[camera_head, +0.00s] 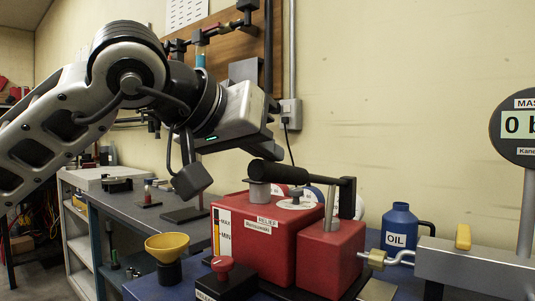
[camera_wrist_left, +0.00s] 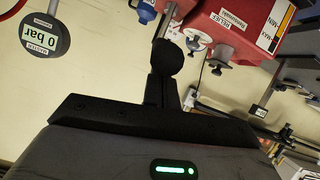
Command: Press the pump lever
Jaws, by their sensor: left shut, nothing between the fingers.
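The pump lever (camera_head: 305,175) is a black bar with a thick round grip, lying nearly level above the red pump body (camera_head: 252,240). In the left wrist view the round black end of the lever (camera_wrist_left: 167,58) shows just beyond my fingers. My left gripper (camera_head: 268,150) is shut and empty, close above the grip end of the lever. Its dark fingers also show in the left wrist view (camera_wrist_left: 156,90). I cannot tell whether they touch the lever. My right gripper is not in view.
A gauge (camera_head: 518,125) at the right reads 0 bar. A blue oil bottle (camera_head: 399,230) stands behind a grey block with a yellow knob (camera_head: 463,237). A yellow funnel (camera_head: 167,246) and a red knob (camera_head: 222,264) stand in front of the pump at left.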

